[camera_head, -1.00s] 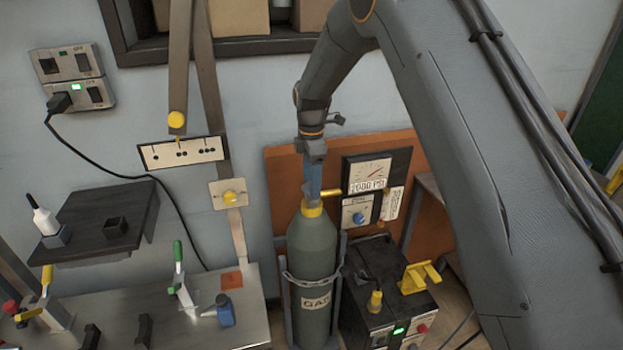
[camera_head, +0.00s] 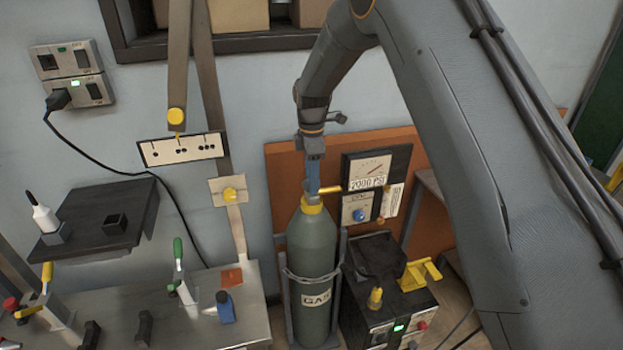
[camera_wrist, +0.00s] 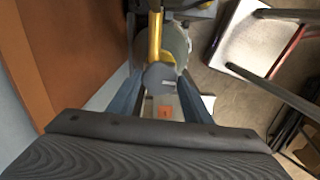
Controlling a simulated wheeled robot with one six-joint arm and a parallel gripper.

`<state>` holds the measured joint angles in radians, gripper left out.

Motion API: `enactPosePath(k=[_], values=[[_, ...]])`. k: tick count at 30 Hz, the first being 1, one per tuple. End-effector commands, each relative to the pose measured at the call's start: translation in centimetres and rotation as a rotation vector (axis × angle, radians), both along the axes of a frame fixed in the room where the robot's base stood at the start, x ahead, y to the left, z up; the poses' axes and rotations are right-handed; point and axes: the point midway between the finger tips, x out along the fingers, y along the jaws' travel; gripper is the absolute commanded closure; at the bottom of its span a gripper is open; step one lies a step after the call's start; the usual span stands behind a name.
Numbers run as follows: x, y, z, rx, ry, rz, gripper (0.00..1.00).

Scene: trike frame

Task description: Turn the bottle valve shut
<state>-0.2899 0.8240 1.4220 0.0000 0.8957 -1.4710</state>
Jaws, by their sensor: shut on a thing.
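The grey-green gas bottle (camera_head: 314,245) stands upright in a rack with a chain around it and a label reading "GAS". Its yellow collar (camera_head: 312,207) and the valve on top sit directly under my gripper (camera_head: 312,190), which points straight down. In the wrist view, the round grey valve knob (camera_wrist: 159,76) lies between the two blue fingers of my gripper (camera_wrist: 160,88), which are shut on it. A yellow pipe (camera_wrist: 155,38) runs from the valve. The fingertips partly hide the valve in the head view.
A gauge panel (camera_head: 376,165) reading "2000 PSI" is on an orange board right of the valve. A black machine (camera_head: 385,290) with yellow parts stands right of the bottle. A metal bench (camera_head: 250,322) with clamps is at left.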

Motion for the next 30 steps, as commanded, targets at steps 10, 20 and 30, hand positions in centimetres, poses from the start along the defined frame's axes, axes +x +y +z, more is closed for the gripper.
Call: enactPosePath(k=[10,20,30], values=[[0.05,0.02,-0.06,0.0,-0.001,-0.283,0.77],[0.03,0.02,-0.03,0.0,0.0,-0.598,0.77],[0.02,0.01,0.01,0.0,0.0,-0.921,0.77]])
